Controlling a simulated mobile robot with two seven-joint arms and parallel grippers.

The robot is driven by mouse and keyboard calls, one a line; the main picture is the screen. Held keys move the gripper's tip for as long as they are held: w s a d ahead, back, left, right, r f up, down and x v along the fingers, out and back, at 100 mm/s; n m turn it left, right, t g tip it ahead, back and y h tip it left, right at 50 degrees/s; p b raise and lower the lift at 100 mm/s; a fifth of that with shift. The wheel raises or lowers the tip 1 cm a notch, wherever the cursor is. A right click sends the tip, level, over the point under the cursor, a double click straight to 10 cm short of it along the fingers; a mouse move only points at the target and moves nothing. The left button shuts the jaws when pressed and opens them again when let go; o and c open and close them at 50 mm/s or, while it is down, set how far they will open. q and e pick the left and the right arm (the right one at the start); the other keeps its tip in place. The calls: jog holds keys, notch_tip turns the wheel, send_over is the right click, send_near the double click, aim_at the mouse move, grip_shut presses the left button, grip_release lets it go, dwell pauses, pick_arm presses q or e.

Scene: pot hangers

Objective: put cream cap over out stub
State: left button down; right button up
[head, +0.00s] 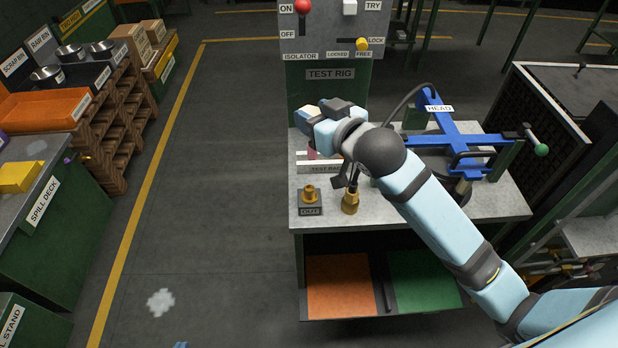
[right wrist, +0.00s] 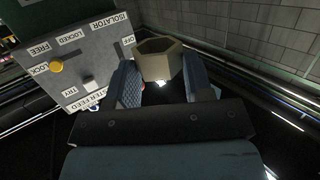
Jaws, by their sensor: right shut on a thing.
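My right gripper (head: 322,112) is above the back left part of the test rig bench. It is shut on the cream cap (right wrist: 160,60), a hexagonal hollow piece between the two fingers in the right wrist view. In the head view only a bit of the cap (head: 307,113) shows past the fingers. My left gripper is not in view.
A grey control panel (head: 330,35) with switches rises behind the bench (head: 480,205). A blue clamp frame (head: 455,140) marked HEAD stands at the bench's right. A black hose curves behind my wrist. Orange (head: 340,285) and green (head: 420,278) trays lie below. Open floor is at left.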

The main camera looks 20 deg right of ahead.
notch_tip(320, 180, down, 20)
jog(key=shift+r+b, duration=0.1)
jog(key=shift+b, duration=0.45)
jog(key=shift+f, duration=0.6)
jog(key=o, duration=0.9)
